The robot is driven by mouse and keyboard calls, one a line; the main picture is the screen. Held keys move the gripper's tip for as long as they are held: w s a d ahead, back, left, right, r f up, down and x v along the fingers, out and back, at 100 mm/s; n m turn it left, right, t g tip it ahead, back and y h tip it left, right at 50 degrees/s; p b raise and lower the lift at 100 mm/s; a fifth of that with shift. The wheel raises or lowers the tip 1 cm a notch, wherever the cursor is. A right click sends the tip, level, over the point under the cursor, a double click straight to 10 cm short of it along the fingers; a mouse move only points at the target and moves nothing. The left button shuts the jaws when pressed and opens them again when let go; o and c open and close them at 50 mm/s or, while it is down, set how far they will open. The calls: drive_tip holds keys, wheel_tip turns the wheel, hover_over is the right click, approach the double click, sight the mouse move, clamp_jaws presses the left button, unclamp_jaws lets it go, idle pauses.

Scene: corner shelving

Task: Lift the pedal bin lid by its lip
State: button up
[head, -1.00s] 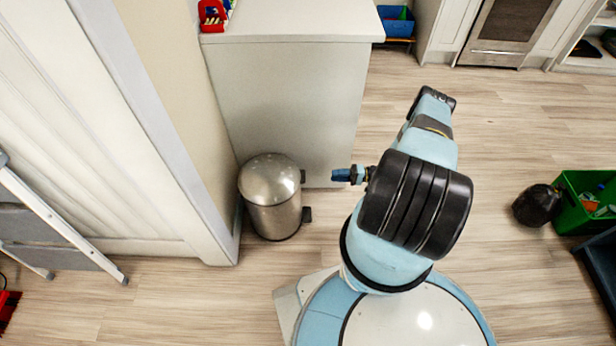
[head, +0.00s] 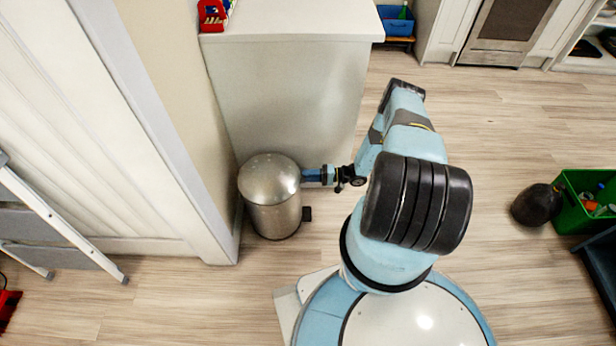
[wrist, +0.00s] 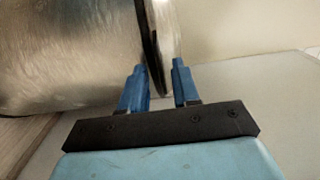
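The pedal bin (head: 273,215) is a brushed-metal cylinder standing upright on the floor. Its domed lid (head: 268,178) is down. Its black pedal (head: 307,213) sticks out low on the right. My gripper (head: 305,175) is level with the lid at its right side, and the lip is hidden behind the fingers there. In the wrist view my gripper (wrist: 158,72) has its blue fingers apart, one on each side of the dark seam and metal lid edge (wrist: 166,45). The fingers look open around this edge; firm contact cannot be made out.
A white cabinet (head: 290,90) stands behind the bin, and a wall corner (head: 215,230) is close on its left. A grey step ladder (head: 50,225) leans at far left. A green crate (head: 572,215) and dark round object (head: 537,205) lie right.

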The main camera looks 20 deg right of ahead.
clamp_jaws()
drive_tip(key=shift+a, duration=0.1)
idle(1.3)
